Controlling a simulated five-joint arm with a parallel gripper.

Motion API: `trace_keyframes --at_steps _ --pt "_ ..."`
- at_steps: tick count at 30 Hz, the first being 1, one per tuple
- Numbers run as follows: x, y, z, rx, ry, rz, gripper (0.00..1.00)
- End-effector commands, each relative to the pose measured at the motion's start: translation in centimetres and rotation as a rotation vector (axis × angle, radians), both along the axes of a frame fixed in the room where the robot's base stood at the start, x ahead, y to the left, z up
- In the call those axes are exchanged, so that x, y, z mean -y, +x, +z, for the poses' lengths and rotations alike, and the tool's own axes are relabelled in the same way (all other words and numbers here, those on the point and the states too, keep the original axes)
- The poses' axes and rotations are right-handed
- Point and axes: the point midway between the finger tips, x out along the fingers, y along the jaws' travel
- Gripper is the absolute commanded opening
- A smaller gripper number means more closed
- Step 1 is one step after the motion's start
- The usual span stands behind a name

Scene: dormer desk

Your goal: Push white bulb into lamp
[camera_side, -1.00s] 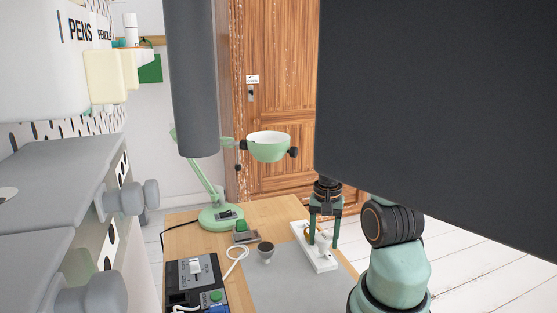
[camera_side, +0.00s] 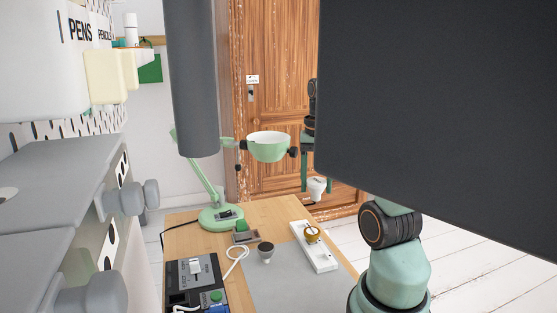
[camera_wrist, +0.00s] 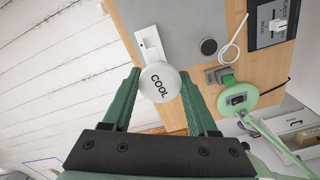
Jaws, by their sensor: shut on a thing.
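My gripper (camera_side: 317,182) is shut on the white bulb (camera_side: 317,190) and holds it in the air, right of the lamp's shade and apart from it. In the wrist view the bulb (camera_wrist: 160,84) sits between my fingers (camera_wrist: 160,78) and its round face reads COOL. The green lamp (camera_side: 268,150) has a bowl-shaped shade that opens upward with a white inside. Its arm and round base (camera_side: 221,218) stand at the desk's back left. The wrist view shows the lamp base (camera_wrist: 240,97) at right. The inside bottom of the shade is hidden.
A white holder (camera_side: 322,262) with an amber bulb (camera_side: 312,235) lies on the desk's right side. Air between bulb and shade looks clear.

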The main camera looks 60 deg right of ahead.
Motion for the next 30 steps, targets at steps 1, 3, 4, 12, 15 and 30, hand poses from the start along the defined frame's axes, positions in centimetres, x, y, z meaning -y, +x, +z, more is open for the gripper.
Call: trace_keyframes --at_steps 1,3,4,12,15,30 --pt "-1.0 1.3 -0.2 0.0 0.001 0.078 0.03" --pt "-2.5 3.1 -0.5 -0.001 0.001 0.198 0.03" --pt "-3.2 3.8 -0.7 -0.001 0.001 0.254 0.03" --pt "-10.8 9.4 -2.0 -0.001 0.001 0.725 0.03" --pt "-12.9 10.4 -2.3 -0.001 0.001 0.844 0.03" --pt "-19.8 12.4 -3.4 0.001 0.0 1.185 0.03"
